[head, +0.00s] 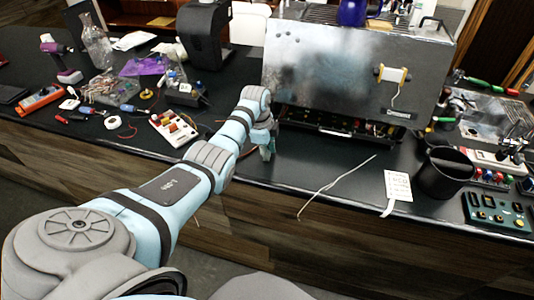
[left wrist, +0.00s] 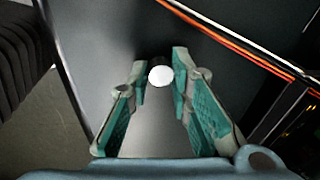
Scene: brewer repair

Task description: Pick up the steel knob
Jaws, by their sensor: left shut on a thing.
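The steel knob (left wrist: 160,76) shows in the left wrist view as a small round thing with a bright, pale face and a dark side. It sits between the fingertips of my left gripper (left wrist: 159,82), which is shut on it. In the head view my left gripper (head: 268,150) is low over the black counter, just in front of the open lower part of the brewer (head: 345,75). The knob cannot be made out in the head view. My right gripper is in neither view.
An orange-and-white wire (left wrist: 235,40) runs close by in the left wrist view. A pale cable (head: 335,183), a white card (head: 398,185) and a black cup (head: 444,175) are to the right. A board with colored parts (head: 172,127) lies left of my arm.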

